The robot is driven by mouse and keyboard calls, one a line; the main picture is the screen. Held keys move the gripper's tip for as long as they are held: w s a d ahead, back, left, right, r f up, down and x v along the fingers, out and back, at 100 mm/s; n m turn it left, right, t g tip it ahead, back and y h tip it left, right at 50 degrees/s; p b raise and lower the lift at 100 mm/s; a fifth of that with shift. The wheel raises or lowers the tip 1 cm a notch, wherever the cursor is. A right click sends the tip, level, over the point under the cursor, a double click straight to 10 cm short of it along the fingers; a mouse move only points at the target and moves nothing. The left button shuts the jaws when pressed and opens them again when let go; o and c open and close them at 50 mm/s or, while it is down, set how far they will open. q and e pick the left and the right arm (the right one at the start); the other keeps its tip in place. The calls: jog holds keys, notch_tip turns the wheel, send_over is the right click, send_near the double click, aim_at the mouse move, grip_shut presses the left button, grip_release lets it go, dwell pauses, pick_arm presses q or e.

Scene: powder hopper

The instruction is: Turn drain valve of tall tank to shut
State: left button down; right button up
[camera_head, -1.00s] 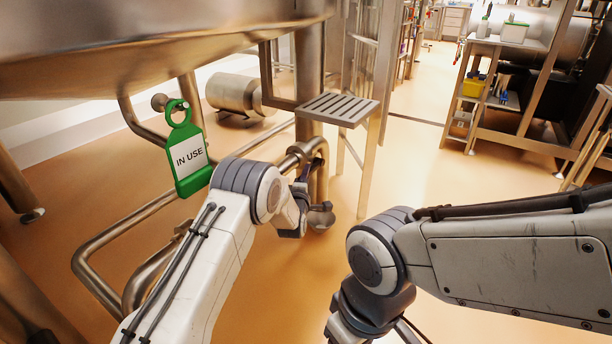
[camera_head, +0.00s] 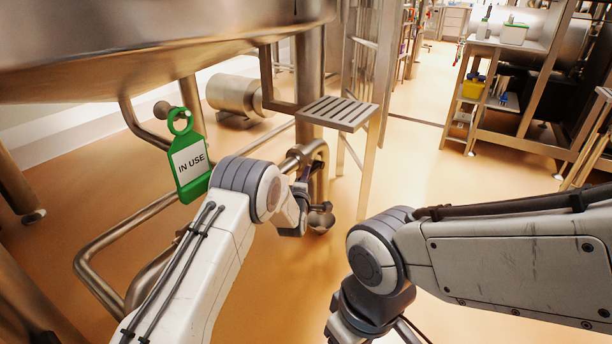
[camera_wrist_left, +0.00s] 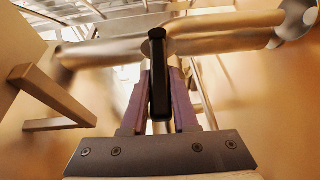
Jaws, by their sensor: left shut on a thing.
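The drain valve's black handle (camera_wrist_left: 158,75) stands upright in the left wrist view, between the two purplish fingers of my left gripper (camera_wrist_left: 165,95). The fingers are shut on it. A steel pipe (camera_wrist_left: 225,35) runs across behind the handle. In the head view my left gripper (camera_head: 303,190) is at the vertical drain pipe (camera_head: 319,180), mostly hidden by my own wrist. The handle's exact angle on the pipe is hard to tell there. A large steel tank (camera_head: 150,60) hangs over the upper left. My right arm points down at the bottom; its gripper is out of frame.
A green "IN USE" tag (camera_head: 188,165) hangs on a stub left of my left arm. Bent steel pipes (camera_head: 95,262) run low at the left. A slatted step (camera_head: 338,112) juts out above the valve. The orange floor at the right is open before a shelf rack (camera_head: 490,95).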

pick_arm(q)
jog(key=r+g+p, duration=0.1)
jog(key=p, duration=0.3)
jog(key=r+m+g+y+p, duration=0.1)
jog(key=r+g+p, duration=0.1)
jog(key=p, duration=0.2)
jog(key=w+r+g+p, duration=0.1)
jog(key=g+p, duration=0.1)
jog(key=p, duration=0.2)
jog(key=shift+d+r+m+p, duration=0.3)
jog(key=shift+d+r, duration=0.1)
jog(key=shift+w+g+y+p, duration=0.15)
jog(key=shift+g+y+p, duration=0.2)
jog(key=shift+p, duration=0.6)
jog(key=c, duration=0.7)
grip_release()
jog(key=shift+s+r, duration=0.3)
jog(key=shift+s, duration=0.05)
jog(key=p+v, duration=0.1)
jog(key=v, duration=0.8)
jog(key=shift+s, duration=0.2)
